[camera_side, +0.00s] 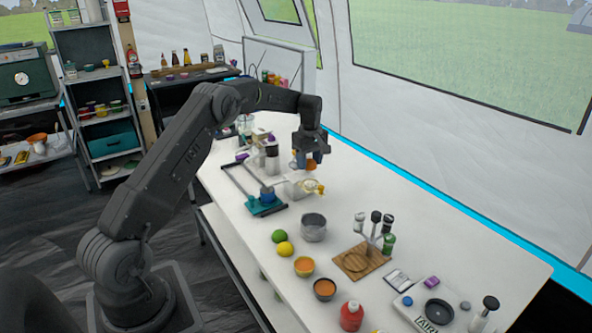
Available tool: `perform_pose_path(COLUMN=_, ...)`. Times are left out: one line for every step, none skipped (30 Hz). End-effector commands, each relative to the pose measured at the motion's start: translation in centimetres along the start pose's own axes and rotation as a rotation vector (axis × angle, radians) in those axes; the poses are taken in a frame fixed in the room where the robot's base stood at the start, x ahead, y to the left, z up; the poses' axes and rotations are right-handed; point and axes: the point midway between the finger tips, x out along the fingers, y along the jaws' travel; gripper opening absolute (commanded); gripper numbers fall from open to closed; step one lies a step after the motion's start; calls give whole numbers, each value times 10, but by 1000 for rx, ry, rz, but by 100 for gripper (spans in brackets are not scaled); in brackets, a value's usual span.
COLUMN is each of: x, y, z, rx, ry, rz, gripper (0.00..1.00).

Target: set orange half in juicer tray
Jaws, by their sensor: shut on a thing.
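My gripper (310,160) is over the far middle part of the white table, pointing down. It is shut on a small orange thing (311,167), which looks like the orange half and shows just under the fingers. The fingers hide part of it. Below it is a pale, boxy item (296,189) with a yellowish round part (312,187) on its right. This may be the juicer and its tray, but it is too small to be sure. The orange thing looks apart from it, a little above.
Left of the gripper are a teal-based frame (266,206) and several bottles and jars.

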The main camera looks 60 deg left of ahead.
Motion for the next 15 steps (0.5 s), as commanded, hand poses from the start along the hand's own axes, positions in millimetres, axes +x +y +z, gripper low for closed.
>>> perform_pose_path(x=-1, y=3, z=1, rx=1, ry=0, rz=-1, gripper=36)
perform_pose_path(x=-1, y=4, z=2, rx=1, ry=0, rz=-1, gripper=36)
perform_pose_path(x=-1, y=5, z=2, rx=0, ry=0, rz=0, gripper=36)
perform_pose_path(x=-1, y=6, z=2, rx=0, ry=0, rz=0, gripper=36)
perform_pose_path(x=0, y=6, z=2, rx=0, ry=0, rz=0, gripper=36)
perform_pose_path(x=2, y=6, z=2, rx=0, ry=0, rz=-1, gripper=36)
perform_pose_path(x=4, y=6, z=2, rx=0, ry=-1, rz=-1, gripper=36)
perform_pose_path(x=7, y=6, z=2, rx=0, ry=-1, rz=-2, gripper=36)
perform_pose_path(x=10, y=6, z=2, rx=0, ry=-1, rz=-2, gripper=36)
perform_pose_path(x=14, y=6, z=2, rx=0, ry=-1, rz=-2, gripper=36)
perform_pose_path(x=17, y=5, z=2, rx=0, ry=-1, rz=-2, gripper=36)
perform_pose_path(x=21, y=5, z=2, rx=0, ry=-2, rz=-3, gripper=36)
perform_pose_path(x=24, y=5, z=2, rx=0, ry=-2, rz=-3, gripper=36)
perform_pose_path(x=27, y=5, z=2, rx=0, ry=-1, rz=-2, gripper=36)
perform_pose_path(x=31, y=5, z=2, rx=0, ry=-1, rz=-1, gripper=36)
